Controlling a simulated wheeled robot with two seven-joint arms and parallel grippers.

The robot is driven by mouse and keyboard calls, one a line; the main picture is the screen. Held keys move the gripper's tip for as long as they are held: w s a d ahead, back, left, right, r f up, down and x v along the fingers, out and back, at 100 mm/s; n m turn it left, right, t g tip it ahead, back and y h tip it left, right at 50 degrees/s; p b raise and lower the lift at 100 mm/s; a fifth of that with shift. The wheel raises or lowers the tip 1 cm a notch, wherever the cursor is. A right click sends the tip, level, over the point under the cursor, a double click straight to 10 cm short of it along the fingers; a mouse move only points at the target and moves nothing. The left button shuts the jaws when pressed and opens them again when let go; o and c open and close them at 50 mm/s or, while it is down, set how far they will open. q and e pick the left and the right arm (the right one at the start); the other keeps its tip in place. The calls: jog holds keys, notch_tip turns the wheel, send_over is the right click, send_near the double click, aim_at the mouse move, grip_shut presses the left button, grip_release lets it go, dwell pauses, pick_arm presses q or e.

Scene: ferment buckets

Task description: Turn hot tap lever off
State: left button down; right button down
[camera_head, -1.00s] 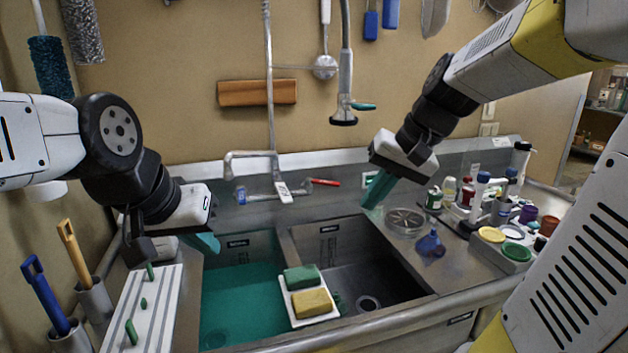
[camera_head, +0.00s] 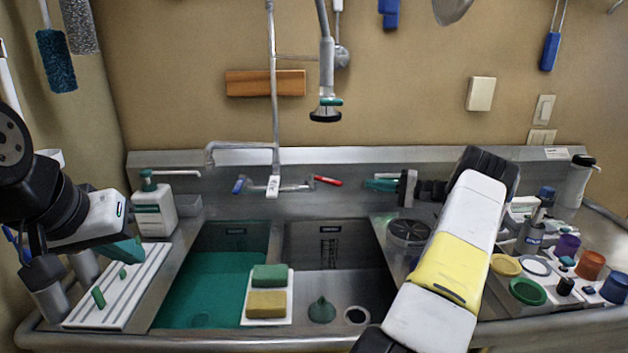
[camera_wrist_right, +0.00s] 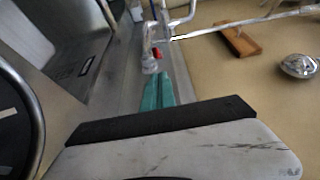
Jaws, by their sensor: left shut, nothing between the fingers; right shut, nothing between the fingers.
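The red hot tap lever (camera_head: 327,181) sticks out to the right of the wall-mounted tap (camera_head: 273,186), behind the double sink. It also shows in the right wrist view (camera_wrist_right: 156,54), just beyond my fingertips. My right gripper (camera_head: 372,185) is shut and empty. It points left, level with the red lever, with a gap between them in the head view. In the right wrist view its teal fingers (camera_wrist_right: 158,88) are together. The blue lever (camera_head: 238,186) is on the tap's left side. My left gripper (camera_head: 132,254) is shut and empty above the white ribbed drainboard (camera_head: 125,290).
The left basin holds teal liquid (camera_head: 205,285). A white tray (camera_head: 284,318) with a green and a yellow sponge sits by the divider. A spray hose head (camera_head: 326,110) hangs above. A soap bottle (camera_head: 154,210) stands left; bottles and cups crowd the right counter.

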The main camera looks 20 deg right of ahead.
send_near(325, 180)
jog(key=w, duration=0.2)
jog(key=w+a, duration=0.1)
jog(key=w, duration=0.1)
jog(key=shift+w+a+f, duration=0.1)
jog(key=shift+w+f, duration=0.05)
jog(key=shift+f, duration=0.25)
jog(key=shift+t, duration=0.3)
